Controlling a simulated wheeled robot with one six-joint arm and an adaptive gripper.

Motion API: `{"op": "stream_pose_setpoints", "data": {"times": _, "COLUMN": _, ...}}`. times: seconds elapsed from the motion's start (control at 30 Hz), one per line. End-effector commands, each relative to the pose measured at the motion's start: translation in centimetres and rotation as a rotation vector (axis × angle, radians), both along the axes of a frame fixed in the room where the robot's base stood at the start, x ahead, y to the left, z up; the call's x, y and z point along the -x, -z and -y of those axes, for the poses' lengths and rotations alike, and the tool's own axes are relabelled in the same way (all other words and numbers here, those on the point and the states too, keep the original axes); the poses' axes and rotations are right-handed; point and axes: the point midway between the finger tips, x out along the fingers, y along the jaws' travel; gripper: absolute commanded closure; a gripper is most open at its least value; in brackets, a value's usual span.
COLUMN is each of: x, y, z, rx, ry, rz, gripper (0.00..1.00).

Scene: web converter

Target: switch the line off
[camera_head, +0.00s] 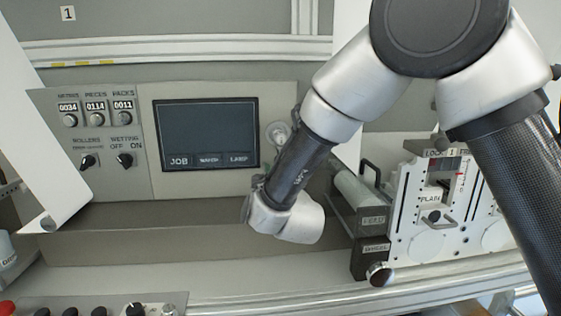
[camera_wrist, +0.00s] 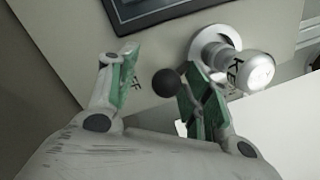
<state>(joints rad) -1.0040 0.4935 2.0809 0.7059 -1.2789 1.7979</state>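A pale round knob (camera_wrist: 250,70) with dark lettering sits on a white round base to the right of the screen, close beyond my right fingertip in the wrist view. In the head view a pale round fitting (camera_head: 279,132) shows at the panel's right edge, partly behind my arm. A black ball (camera_wrist: 166,82) shows between my fingers; what it belongs to is unclear. My gripper (camera_wrist: 160,72) is open, with green pads. I cannot tell whether it touches the ball or knob. The head view does not show the fingers clearly.
The panel has a dark screen (camera_head: 207,130), a ROLLERS knob (camera_head: 88,161) and a WETTING OFF/ON knob (camera_head: 125,159). More controls (camera_head: 135,309) line the lower left edge.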

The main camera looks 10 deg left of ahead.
Motion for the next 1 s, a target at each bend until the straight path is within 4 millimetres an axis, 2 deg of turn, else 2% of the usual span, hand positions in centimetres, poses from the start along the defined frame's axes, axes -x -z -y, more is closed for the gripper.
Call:
{"op": "stream_pose_setpoints", "data": {"times": 0.3, "x": 0.0, "y": -0.4, "z": 0.1, "rx": -0.006, "ry": 0.002, "rz": 0.006, "gripper": 0.53}}
{"op": "stream_pose_setpoints", "data": {"times": 0.43, "x": 0.8, "y": -0.3, "z": 0.3, "rx": -0.005, "ry": 0.0, "rz": 0.007, "gripper": 0.53}}
{"op": "stream_pose_setpoints", "data": {"times": 0.57, "x": 3.0, "y": 0.1, "z": 0.9, "rx": -0.004, "ry": -0.001, "rz": 0.007, "gripper": 0.53}}
{"op": "stream_pose_setpoints", "data": {"times": 0.8, "x": 8.1, "y": 1.0, "z": 2.6, "rx": -0.003, "ry": -0.002, "rz": 0.006, "gripper": 0.53}}
{"op": "stream_pose_setpoints", "data": {"times": 1.0, "x": 10.7, "y": 1.5, "z": 3.5, "rx": -0.004, "ry": -0.002, "rz": 0.004, "gripper": 0.53}}
